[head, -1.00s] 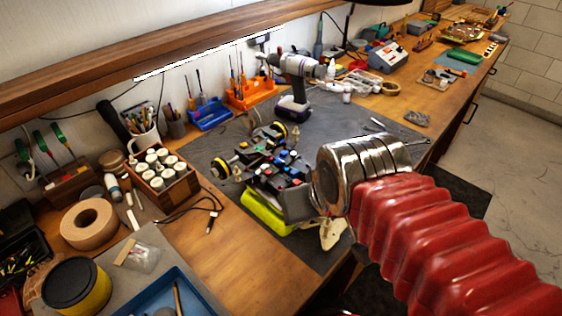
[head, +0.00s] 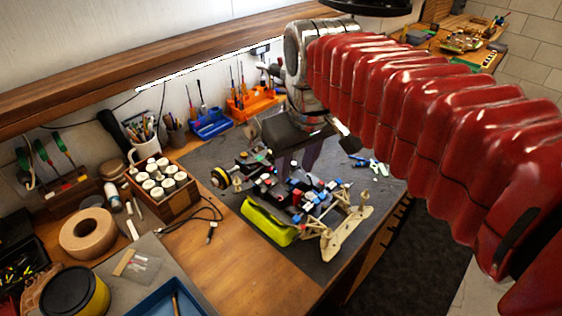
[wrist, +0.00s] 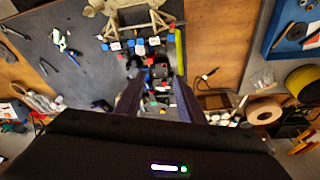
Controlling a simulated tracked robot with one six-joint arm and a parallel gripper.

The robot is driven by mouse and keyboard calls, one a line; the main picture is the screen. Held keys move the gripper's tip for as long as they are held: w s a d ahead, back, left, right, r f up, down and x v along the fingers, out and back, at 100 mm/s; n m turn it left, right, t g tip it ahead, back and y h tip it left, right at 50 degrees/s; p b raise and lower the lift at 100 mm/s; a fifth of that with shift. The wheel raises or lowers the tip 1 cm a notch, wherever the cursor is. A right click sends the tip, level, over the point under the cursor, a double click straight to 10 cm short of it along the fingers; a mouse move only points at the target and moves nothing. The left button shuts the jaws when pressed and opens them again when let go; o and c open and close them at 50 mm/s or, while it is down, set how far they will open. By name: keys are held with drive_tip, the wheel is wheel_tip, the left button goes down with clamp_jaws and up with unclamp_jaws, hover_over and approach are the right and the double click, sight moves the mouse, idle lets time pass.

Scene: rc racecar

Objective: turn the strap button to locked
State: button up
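The RC racecar (head: 297,193) sits on the dark grey mat, with red, blue and white parts on top and a tan frame (head: 345,232) at its front end. In the wrist view the car (wrist: 155,62) lies beyond and between my fingers. I cannot tell which of its small parts is the strap button or how it is set. My gripper (head: 297,162) hangs over the car, pointing down. In the wrist view my gripper (wrist: 158,80) has its two dark fingers apart with nothing held between them.
A lime-green piece (head: 268,222) lies along the car's near side. A wooden block of white-capped bottles (head: 163,185), a black cable (head: 208,222) and a tape roll (head: 88,233) are to the left. Blue-handled pliers (head: 370,164) lie to the right. The shelf edge runs behind.

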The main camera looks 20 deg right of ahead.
drive_tip(key=w+r+n+g, duration=0.3)
drive_tip(key=w, duration=0.9)
drive_tip(key=shift+d+r, duration=0.15)
drive_tip(key=shift+d, duration=0.2)
wheel_tip(320, 180, down, 14)
drive_tip(key=shift+r, duration=0.1)
idle(0.4)
drive_tip(key=shift+c, duration=0.5)
clamp_jaws()
